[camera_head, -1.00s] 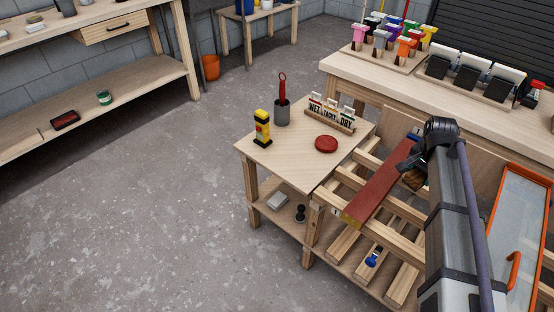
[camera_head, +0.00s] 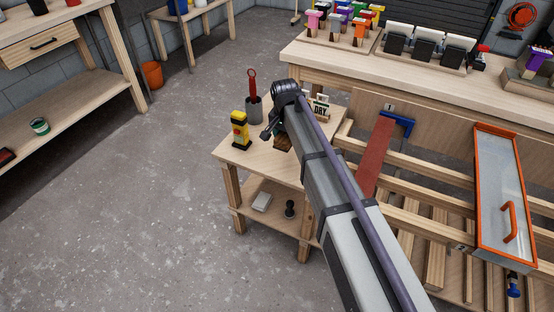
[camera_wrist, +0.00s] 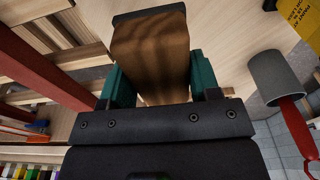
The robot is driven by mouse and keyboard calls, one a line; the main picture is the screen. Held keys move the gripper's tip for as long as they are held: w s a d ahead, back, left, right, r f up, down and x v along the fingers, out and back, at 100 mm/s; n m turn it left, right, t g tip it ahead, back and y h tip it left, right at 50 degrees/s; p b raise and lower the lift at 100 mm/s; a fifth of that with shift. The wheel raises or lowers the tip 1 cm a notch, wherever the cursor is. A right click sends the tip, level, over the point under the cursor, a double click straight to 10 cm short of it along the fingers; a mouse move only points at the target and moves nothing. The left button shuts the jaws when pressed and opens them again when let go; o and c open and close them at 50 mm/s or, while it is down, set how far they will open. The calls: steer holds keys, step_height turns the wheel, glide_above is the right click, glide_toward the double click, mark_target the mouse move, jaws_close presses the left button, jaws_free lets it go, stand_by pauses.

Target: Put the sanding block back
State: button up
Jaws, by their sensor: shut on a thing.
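The sanding block (camera_wrist: 150,40) is a brown wood-grained block with a dark face at its far end. My gripper (camera_wrist: 160,82) is shut on it, with a teal finger on each side. In the head view my gripper (camera_head: 280,130) is over the small side table (camera_head: 233,162), and part of the brown block (camera_head: 283,144) shows beneath it. I cannot tell whether the block touches the tabletop. A red painted batten (camera_head: 376,160) lies across the wooden rails to the right, with a blue piece (camera_head: 398,125) at its far end.
On the side table stand a yellow bottle (camera_head: 240,132), a grey cup (camera_head: 254,111) holding a red-handled tool, and a sign (camera_head: 320,108) reading "DRY", partly hidden by my arm. An orange-framed tray (camera_head: 500,190) lies right. The table's front-left part is clear.

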mark_target(285, 135)
step_height(285, 135, down, 9)
steer(key=b, duration=0.7)
steer(key=shift+f+b, duration=0.15)
steer(key=shift+b, duration=0.15)
steer(key=shift+r+p, duration=0.3)
steer(key=shift+f, duration=0.25)
steer(key=o, duration=0.8)
steer(key=shift+r, duration=0.1)
steer(key=r+p, duration=0.4)
steer(key=s+r+p, duration=0.1)
steer(key=r+p, duration=0.7)
steer(key=shift+s+a+r, duration=0.15)
steer(key=shift+a+r, duration=0.1)
steer(key=shift+a, duration=0.05)
steer(key=shift+f, duration=0.1)
